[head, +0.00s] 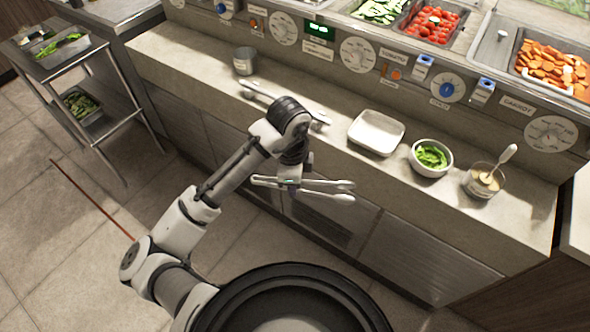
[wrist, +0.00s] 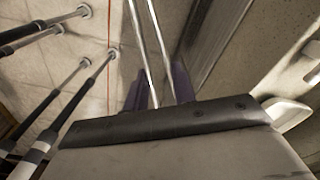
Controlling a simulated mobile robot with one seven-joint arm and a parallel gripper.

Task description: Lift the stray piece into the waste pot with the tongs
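My gripper (head: 291,184) is in front of the counter, below its front edge. It is closed around metal tongs (head: 335,197), whose arms point right in the head view. In the wrist view the tongs' two thin arms (wrist: 143,45) run up from between the dark fingers. A small grey metal pot (head: 245,61), perhaps the waste pot, stands at the left of the counter. A small pale piece (head: 434,20) shows among the red tomatoes (head: 425,30); I cannot tell for sure that it is the stray piece.
On the counter (head: 195,65) are a metal bar (head: 285,104), an empty white tray (head: 376,132), a bowl of greens (head: 431,157) and a sauce cup with a spoon (head: 484,181). Wells of cucumber (head: 380,9) and carrots (head: 550,68) lie behind the knob panel. A trolley (head: 85,75) stands left.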

